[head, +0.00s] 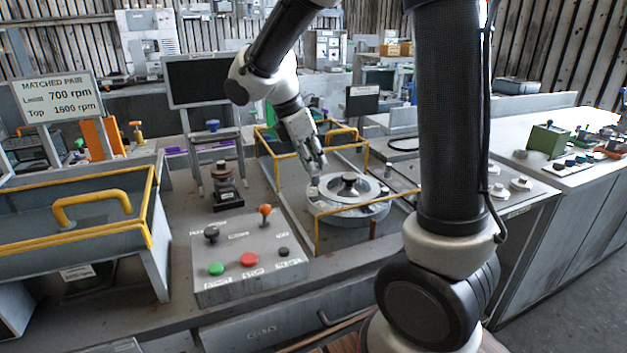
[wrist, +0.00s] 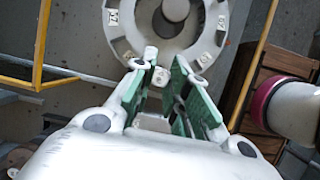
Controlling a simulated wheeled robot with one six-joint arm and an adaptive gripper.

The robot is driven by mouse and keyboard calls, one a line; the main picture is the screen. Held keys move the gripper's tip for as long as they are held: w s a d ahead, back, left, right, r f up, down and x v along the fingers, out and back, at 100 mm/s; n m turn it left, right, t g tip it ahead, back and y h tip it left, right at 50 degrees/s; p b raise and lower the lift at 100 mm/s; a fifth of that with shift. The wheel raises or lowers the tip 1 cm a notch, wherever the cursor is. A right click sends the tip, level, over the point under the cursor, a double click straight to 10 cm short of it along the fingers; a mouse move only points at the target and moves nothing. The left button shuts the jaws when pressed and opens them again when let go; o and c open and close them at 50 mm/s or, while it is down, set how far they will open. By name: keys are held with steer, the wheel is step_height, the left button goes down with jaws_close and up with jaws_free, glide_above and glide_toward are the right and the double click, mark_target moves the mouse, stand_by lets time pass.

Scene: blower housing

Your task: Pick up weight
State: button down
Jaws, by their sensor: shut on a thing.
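My gripper (head: 315,165) points down over the left rim of the round grey-white disc (head: 348,216) in the head view. In the wrist view, my gripper (wrist: 159,68) has two green-sided fingers closed around a small pale weight (wrist: 161,76) near their tips. The fingers hide part of it. The disc (wrist: 132,43) lies just beyond the fingertips. I cannot tell whether the held weight touches it. Small pale labelled blocks, such as one (wrist: 207,57), sit around the disc's rim. A dark hub (head: 348,181) stands at its centre.
Yellow rails (head: 366,208) run around the disc's bay. A control box (head: 250,262) with levers and buttons is at the front left. A dark stacked post (head: 224,190) stands left of the bay. A sign (head: 58,97) reads "Matched pair", "Least 700 rpm", "Top 1600 rpm".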

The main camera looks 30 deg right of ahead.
steer(key=shift+r, duration=4.1)
